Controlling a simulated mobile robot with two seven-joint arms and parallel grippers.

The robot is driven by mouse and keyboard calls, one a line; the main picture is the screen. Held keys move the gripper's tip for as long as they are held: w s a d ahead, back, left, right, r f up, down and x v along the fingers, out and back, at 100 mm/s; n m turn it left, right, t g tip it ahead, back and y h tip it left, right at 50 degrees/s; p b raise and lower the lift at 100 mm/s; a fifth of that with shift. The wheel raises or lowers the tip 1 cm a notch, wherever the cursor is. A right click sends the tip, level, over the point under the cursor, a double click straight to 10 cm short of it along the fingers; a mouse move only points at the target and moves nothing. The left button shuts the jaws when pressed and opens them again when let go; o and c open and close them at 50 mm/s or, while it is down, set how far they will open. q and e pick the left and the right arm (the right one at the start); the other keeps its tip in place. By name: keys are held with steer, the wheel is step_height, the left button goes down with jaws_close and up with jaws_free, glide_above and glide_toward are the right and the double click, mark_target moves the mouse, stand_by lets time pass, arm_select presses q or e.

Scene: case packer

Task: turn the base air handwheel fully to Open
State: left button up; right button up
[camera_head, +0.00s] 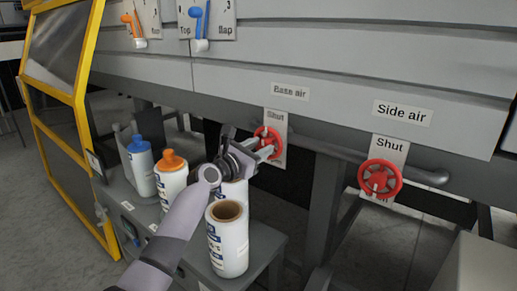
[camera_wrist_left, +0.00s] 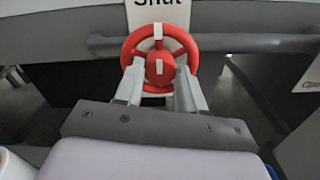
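The red base air handwheel (camera_head: 267,138) is on the pipe under the "Base air" label (camera_head: 290,91). In the left wrist view the handwheel (camera_wrist_left: 160,47) has a white mark at the top of its rim, lined up with the "Shut" plate (camera_wrist_left: 157,10). My left gripper (camera_head: 268,151) is at the lower front of the wheel. In the left wrist view my left gripper's fingers (camera_wrist_left: 160,92) are wide apart, one on each side of the hub, overlapping the lower rim. Whether they touch it cannot be told. My right gripper is not in view.
A second red handwheel (camera_head: 380,179) marked "Side air" is to the right. Below the left arm, a grey bench (camera_head: 262,247) holds an open white canister (camera_head: 228,240), an orange-capped bottle (camera_head: 173,178) and a blue-capped bottle (camera_head: 142,165). A yellow-framed guard door (camera_head: 77,100) stands at left.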

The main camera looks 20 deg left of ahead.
arm_select(q)
steer(key=shift+c, duration=0.7)
